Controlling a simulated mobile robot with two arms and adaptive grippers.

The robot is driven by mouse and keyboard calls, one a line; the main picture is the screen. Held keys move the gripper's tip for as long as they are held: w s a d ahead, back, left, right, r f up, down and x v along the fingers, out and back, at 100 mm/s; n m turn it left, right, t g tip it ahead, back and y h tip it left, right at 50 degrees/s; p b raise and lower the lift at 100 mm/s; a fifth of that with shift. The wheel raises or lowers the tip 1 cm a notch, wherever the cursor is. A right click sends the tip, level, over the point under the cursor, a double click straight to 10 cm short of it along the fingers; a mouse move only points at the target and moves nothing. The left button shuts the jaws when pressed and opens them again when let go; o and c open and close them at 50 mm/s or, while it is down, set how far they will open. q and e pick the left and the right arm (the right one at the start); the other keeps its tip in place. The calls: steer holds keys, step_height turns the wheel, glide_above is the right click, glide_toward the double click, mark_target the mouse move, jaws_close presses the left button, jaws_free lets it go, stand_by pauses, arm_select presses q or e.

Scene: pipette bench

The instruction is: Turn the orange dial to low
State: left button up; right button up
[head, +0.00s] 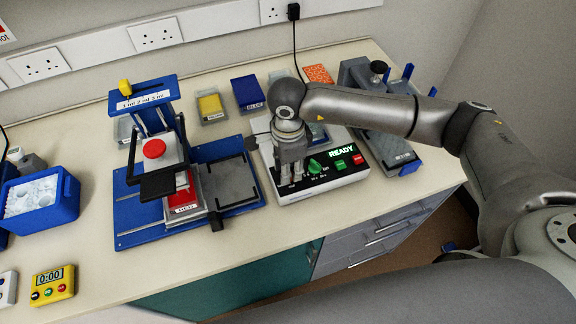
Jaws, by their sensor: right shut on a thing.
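The white device (325,189) with a black front panel and a lit READY display (341,152) stands at the right of the bench. A green dial (314,166) shows on its panel, with a green button (340,164) and a red button (358,160) to its right. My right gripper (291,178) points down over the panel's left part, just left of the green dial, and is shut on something. I cannot see the orange dial; my gripper covers that part of the panel. My left gripper is out of view.
A blue-framed rig (132,222) with a red button on top stands left of the device. A grey rack (395,142) is close on its right. Small trays and an orange mat (318,74) lie behind. A blue ice bucket (62,205) and yellow timer (52,286) are at left.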

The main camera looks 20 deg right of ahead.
steer(key=shift+c, duration=0.5)
steer(key=shift+o, duration=0.2)
steer(key=shift+f+m+b, duration=0.15)
steer(key=shift+m+b, duration=0.55)
steer(key=shift+b, duration=0.3)
steer(key=m+b, duration=0.5)
steer(key=shift+c, duration=0.2)
steer(key=m+b, duration=0.3)
steer(key=shift+o, duration=0.2)
steer(key=shift+r+m+b, duration=0.2)
steer(key=shift+m+b, duration=0.6)
steer(key=shift+m, duration=0.5)
steer(key=shift+c, duration=0.2)
steer(key=o, duration=1)
steer(key=shift+o, duration=0.2)
step_height(320, 180, up, 12)
